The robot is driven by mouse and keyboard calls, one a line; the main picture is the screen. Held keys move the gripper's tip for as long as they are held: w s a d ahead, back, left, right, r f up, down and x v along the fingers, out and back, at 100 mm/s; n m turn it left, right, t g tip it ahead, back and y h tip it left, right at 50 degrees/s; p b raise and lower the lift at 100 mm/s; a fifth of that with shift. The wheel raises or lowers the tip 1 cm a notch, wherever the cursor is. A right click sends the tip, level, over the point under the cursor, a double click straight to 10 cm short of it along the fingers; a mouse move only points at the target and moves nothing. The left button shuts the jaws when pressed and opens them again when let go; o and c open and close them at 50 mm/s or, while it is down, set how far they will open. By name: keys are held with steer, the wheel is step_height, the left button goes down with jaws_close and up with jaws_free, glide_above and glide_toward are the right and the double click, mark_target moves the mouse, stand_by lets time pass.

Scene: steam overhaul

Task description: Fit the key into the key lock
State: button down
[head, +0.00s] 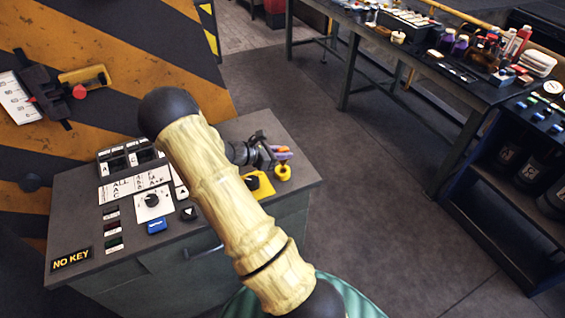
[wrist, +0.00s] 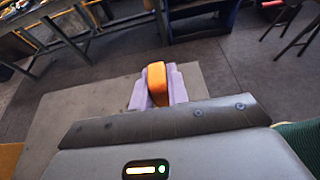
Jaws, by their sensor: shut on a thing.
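My gripper (head: 281,154) is shut on the key (head: 283,173), a yellow-orange piece that shows below the fingertips in the head view. In the wrist view the orange key (wrist: 157,82) stands between the purple fingers. The key lock (head: 260,187) looks like a yellow and black block at the right end of the console top. The key appears to the right of the lock and a little farther up in the picture. I cannot tell its height above the console. My arm hides part of the console left of the lock.
The console top (head: 85,237) carries a lit "NO KEY" sign (head: 72,259), a black knob (head: 152,200), a blue button (head: 157,226) and several switches. A striped wall (head: 130,60) stands behind it. A cluttered bench (head: 400,50) is at the right; the floor (head: 350,200) between is clear.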

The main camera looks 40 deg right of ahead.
mark_target(283, 165)
steer(key=shift+f, duration=0.15)
steer(key=shift+f+p, duration=0.4)
steer(key=shift+f, duration=1.7)
steer(key=shift+f, duration=0.35)
steer(key=c, duration=1.4)
jaws_free()
steer(key=shift+o, duration=0.2)
steer(key=shift+r, duration=0.15)
